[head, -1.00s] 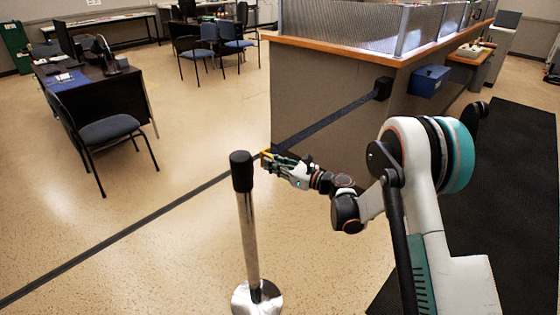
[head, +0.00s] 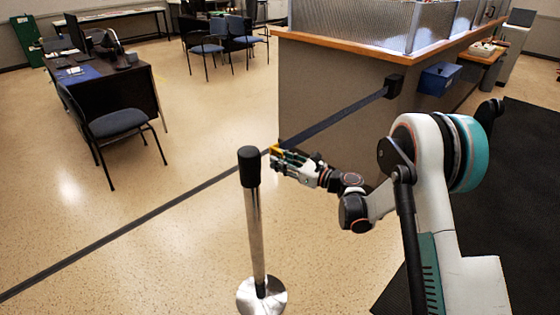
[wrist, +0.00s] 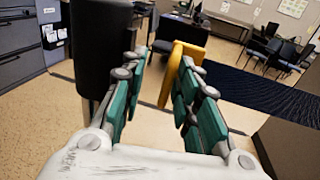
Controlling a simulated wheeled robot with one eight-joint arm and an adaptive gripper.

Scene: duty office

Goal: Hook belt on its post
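The post (head: 256,235) stands upright on a round metal base in the head view, with a black top (head: 249,167). The black top fills the upper left of the wrist view (wrist: 100,45), close beside my left finger. My gripper (head: 276,156) is just right of the post top. The dark belt (head: 345,112) runs through the air from a black wall box (head: 394,86) to a yellow end piece (wrist: 180,72) at my fingertips. The yellow piece lies against my right finger, apart from the post top. Floor shows between it and my left finger; a firm hold cannot be told.
A wood-topped counter (head: 320,42) stands behind the belt, with a blue box (head: 440,79) on its side. A blue chair (head: 117,123) and a dark desk (head: 100,82) are at left. A dark stripe (head: 110,238) crosses the open floor. A black mat (head: 500,190) lies at right.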

